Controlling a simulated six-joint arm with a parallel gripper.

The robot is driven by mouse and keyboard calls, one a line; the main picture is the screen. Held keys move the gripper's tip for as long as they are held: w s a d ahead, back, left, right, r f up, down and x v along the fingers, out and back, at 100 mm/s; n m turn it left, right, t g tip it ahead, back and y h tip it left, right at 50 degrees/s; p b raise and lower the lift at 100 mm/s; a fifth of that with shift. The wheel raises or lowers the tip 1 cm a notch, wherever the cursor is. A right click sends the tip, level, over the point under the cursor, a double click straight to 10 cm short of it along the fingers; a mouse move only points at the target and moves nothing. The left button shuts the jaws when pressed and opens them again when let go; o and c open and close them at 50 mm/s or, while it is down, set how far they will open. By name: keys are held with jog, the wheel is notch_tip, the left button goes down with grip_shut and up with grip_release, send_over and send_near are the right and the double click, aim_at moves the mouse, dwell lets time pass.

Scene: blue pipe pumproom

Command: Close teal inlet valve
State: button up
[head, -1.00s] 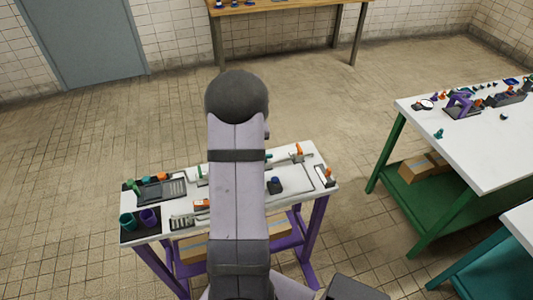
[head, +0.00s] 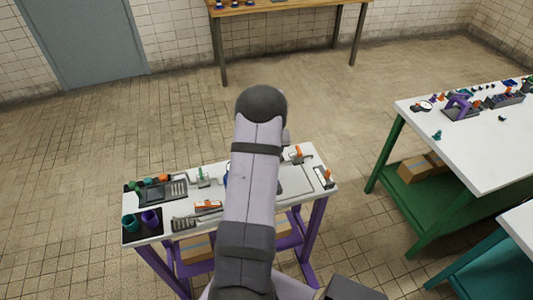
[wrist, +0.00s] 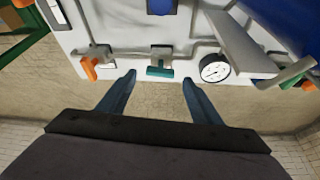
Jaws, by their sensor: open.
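The teal inlet valve shows in the wrist view as a teal bar handle (wrist: 160,71) on a grey body, near the edge of the white bench top. My gripper (wrist: 158,84) is open and empty. Its two blue-grey fingertips sit to either side of the teal handle and a little below it in the picture, with no contact visible. In the head view my arm covers the gripper and, it seems, this valve.
An orange-handled valve (wrist: 90,67) is left of the teal one, and a round gauge (wrist: 214,68) is right. Grey pipes and a large slanted blue part (wrist: 285,20) stand nearby. The white bench (head: 170,236) carries other fittings; a green-framed bench (head: 480,140) stands right.

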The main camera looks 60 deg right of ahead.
jog(key=shift+p+x, duration=0.4)
jog(key=shift+x, duration=0.95)
jog(key=c, duration=1.1)
